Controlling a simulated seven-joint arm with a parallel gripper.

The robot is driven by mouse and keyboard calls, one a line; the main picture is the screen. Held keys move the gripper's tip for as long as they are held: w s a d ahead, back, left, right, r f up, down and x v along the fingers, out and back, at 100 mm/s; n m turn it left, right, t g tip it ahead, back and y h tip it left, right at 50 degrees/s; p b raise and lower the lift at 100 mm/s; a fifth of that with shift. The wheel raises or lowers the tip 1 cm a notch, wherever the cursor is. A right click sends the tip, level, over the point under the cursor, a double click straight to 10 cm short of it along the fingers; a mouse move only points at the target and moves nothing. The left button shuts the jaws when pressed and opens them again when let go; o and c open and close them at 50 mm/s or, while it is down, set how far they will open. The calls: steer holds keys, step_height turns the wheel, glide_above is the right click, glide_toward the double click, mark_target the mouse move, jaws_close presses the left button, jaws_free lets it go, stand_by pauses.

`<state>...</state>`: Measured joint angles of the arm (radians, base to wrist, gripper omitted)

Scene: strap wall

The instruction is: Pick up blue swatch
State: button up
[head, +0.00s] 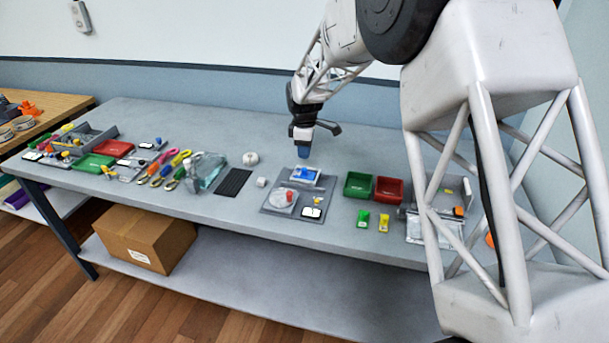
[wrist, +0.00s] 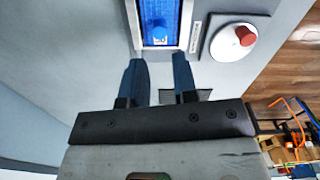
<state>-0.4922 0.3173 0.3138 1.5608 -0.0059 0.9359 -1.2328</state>
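The blue swatch (head: 310,176) is a small blue panel with a blue knob, lying in a white frame on a grey board on the table. In the wrist view the blue swatch (wrist: 150,10) shows at the top, cut by the picture's edge. My gripper (head: 304,154) points down just above and behind it. In the wrist view the two blue fingers of my gripper (wrist: 159,60) are apart with nothing between them, just short of the frame's near edge.
A white disc with a red knob (head: 289,196) lies beside the swatch on the grey board (head: 275,210). A green bin (head: 358,185) and a red bin (head: 389,190) stand to the right. A black ribbed mat (head: 233,182) and a white block lie to the left.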

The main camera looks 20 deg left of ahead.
mark_target(304, 168)
steer(key=shift+f, duration=1.25)
steer(key=shift+f, duration=0.1)
steer(key=shift+w+f, duration=0.1)
steer(key=shift+f, duration=2.4)
jaws_close()
